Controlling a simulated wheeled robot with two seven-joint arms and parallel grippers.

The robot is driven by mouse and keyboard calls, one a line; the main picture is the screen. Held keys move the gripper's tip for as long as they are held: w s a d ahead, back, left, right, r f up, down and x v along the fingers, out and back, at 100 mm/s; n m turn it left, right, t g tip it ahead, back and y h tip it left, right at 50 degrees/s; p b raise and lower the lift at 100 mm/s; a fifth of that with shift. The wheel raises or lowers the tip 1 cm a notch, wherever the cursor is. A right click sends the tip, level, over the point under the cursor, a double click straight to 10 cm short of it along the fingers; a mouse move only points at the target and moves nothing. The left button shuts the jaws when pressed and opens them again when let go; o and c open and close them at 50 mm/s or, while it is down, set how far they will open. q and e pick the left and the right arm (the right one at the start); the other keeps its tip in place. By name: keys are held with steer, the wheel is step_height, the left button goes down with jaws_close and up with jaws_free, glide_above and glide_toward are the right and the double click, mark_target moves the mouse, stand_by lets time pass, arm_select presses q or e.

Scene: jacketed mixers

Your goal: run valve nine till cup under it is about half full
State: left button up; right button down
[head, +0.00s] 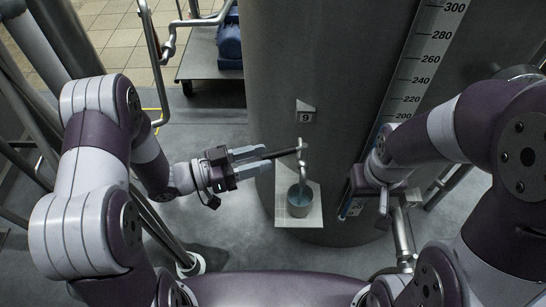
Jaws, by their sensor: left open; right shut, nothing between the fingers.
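Valve nine (302,160) is a metal tap on the grey tank, under a small plate marked 9 (305,114). Its dark lever (281,153) points left, toward my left gripper. A small grey cup (299,204) stands upright under the spout, with bluish liquid visible inside. The exact level, and whether a stream is falling, I cannot tell. My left gripper (263,160) is open, with its fingers near the lever's outer end; contact is unclear. My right gripper (384,216) is shut and empty, right of the cup, in front of the tank.
A scale strip (425,60) with numbers runs up the tank to the right. Metal pipes (404,235) stand at lower right. A cart with a blue motor (229,42) is at the back.

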mark_target(273, 153)
arm_select(q)
steer(key=shift+x, duration=2)
